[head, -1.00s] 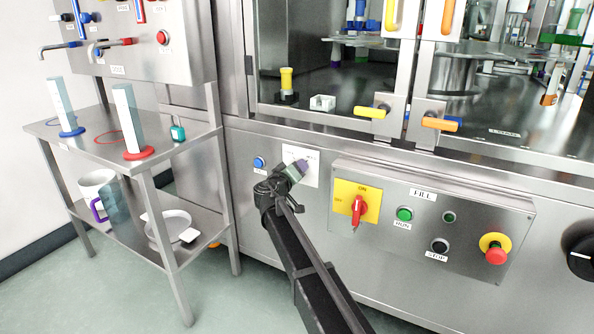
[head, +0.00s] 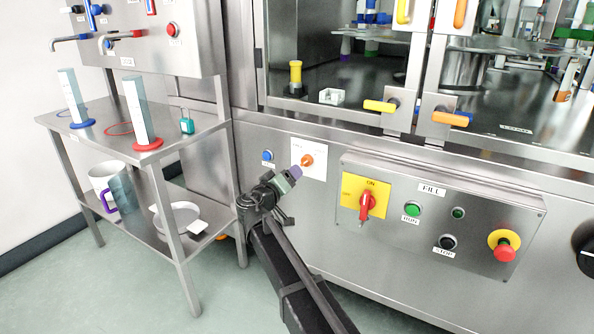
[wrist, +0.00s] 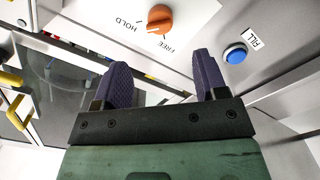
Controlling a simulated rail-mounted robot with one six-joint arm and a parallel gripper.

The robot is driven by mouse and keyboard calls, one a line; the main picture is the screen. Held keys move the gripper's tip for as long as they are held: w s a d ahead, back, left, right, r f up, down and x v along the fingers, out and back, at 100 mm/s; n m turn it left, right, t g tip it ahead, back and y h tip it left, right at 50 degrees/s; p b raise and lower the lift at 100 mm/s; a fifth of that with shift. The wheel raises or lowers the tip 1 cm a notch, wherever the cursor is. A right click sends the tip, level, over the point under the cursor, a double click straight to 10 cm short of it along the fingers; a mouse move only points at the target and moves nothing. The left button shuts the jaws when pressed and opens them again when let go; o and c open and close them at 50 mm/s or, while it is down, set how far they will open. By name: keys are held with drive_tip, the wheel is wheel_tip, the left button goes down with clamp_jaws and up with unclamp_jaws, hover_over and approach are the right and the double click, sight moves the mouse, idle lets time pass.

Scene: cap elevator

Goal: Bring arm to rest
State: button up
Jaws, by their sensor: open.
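My gripper (head: 297,172) is in front of the steel machine front, just below and left of an orange knob (head: 307,160) on a white label plate. In the wrist view my gripper (wrist: 165,80) shows two purple fingers spread apart with nothing between them. The orange knob (wrist: 160,18) there lies ahead of the fingers, apart from them, on a plate marked HOLD and FREE. A blue button (wrist: 235,53) labelled FILL is ahead of the right finger. It also shows in the head view (head: 267,155), left of the knob.
The control box (head: 440,215) with a red switch, buttons and an emergency stop projects right of my arm. A steel side table (head: 110,150) with two clear columns stands at left. Yellow-orange door handles (head: 445,118) stick out above. Floor between is clear.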

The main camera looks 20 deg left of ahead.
drive_tip(key=shift+s, duration=0.25)
drive_tip(key=s+d+f+m+g+h+p, duration=0.1)
drive_tip(key=s+d+f+g, duration=0.3)
drive_tip(key=d, duration=0.5)
drive_tip(key=s+d+f+g+p, duration=0.1)
drive_tip(key=s+d+f+g, duration=0.3)
drive_tip(key=d, duration=0.4)
drive_tip(key=s+d+f+m+g+h+p, duration=0.1)
drive_tip(key=s+d+f+g, duration=0.25)
drive_tip(key=d, duration=0.55)
drive_tip(key=s+d+r+m+g+y+p, duration=0.15)
drive_tip(key=s+d, duration=0.25)
drive_tip(key=d, duration=0.4)
drive_tip(key=s+d+m+g+y+p, duration=0.1)
drive_tip(key=s+d+m+g+y, duration=0.2)
drive_tip(key=d, duration=0.6)
drive_tip(key=s+d+m+g+p, duration=0.1)
drive_tip(key=s+d+g+p, duration=0.1)
drive_tip(key=s+d, duration=0.45)
wheel_tip(320, 180, up, 37)
drive_tip(key=w+p, duration=0.1)
drive_tip(key=p, duration=3.6)
drive_tip(key=shift+w+d+r, duration=0.15)
drive_tip(key=shift+d+r, duration=0.05)
drive_tip(key=shift+d, duration=0.1)
